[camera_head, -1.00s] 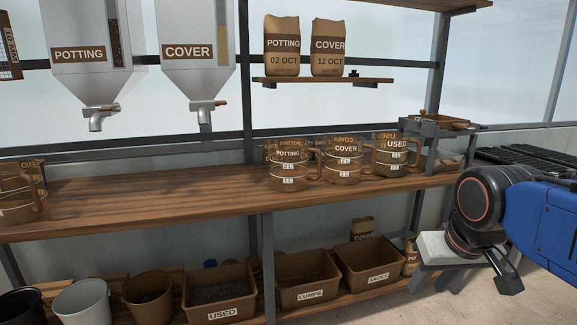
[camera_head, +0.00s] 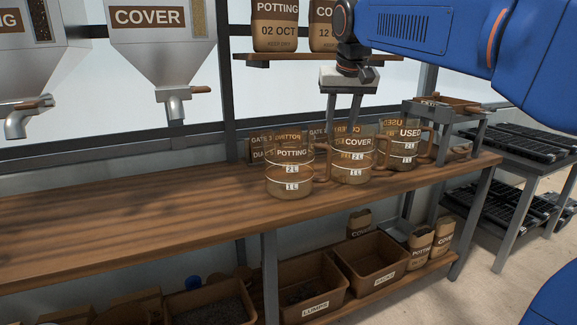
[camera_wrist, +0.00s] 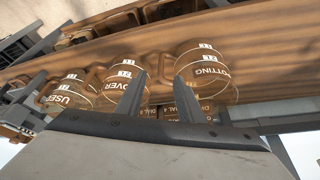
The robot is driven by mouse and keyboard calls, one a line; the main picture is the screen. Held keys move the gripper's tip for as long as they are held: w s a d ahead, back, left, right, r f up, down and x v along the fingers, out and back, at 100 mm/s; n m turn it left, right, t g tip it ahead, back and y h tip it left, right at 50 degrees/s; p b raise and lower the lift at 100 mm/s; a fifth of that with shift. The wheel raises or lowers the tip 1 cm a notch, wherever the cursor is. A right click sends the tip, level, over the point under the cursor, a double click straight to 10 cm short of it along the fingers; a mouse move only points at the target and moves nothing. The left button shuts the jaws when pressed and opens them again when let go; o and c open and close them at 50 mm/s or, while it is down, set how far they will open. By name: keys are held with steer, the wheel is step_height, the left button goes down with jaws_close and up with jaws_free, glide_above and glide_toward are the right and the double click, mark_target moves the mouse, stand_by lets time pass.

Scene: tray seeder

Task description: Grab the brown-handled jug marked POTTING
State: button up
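The jug marked POTTING (camera_head: 283,170) stands upright on the wooden bench, see-through amber with a brown handle (camera_head: 321,165) on its right side. It also shows right of centre in the wrist view (camera_wrist: 207,72). My gripper (camera_head: 341,132) points down from above, its two fingers apart and empty. In the head view its fingers overlap the COVER jug's upper part. In the wrist view the gripper's fingertips (camera_wrist: 159,84) lie between the POTTING jug and the COVER jug, the right finger close to the POTTING jug. Whether either finger touches a jug I cannot tell.
The COVER jug (camera_head: 350,170) and the USED jug (camera_head: 402,155) stand close by on the right. Small label boards (camera_head: 262,147) are behind the jugs. A shelf (camera_head: 250,60) with paper sacks is above. The bench (camera_head: 150,207) is clear to the left.

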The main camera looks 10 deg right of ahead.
glide_toward(330, 164)
steer(key=s+x, duration=0.1)
steer(key=x, duration=0.6)
steer(key=w+x, duration=0.1)
steer(key=x, duration=0.2)
steer(key=shift+r, duration=0.2)
steer(key=shift+w+f, duration=0.15)
steer(key=shift+f, duration=0.35)
jaws_close()
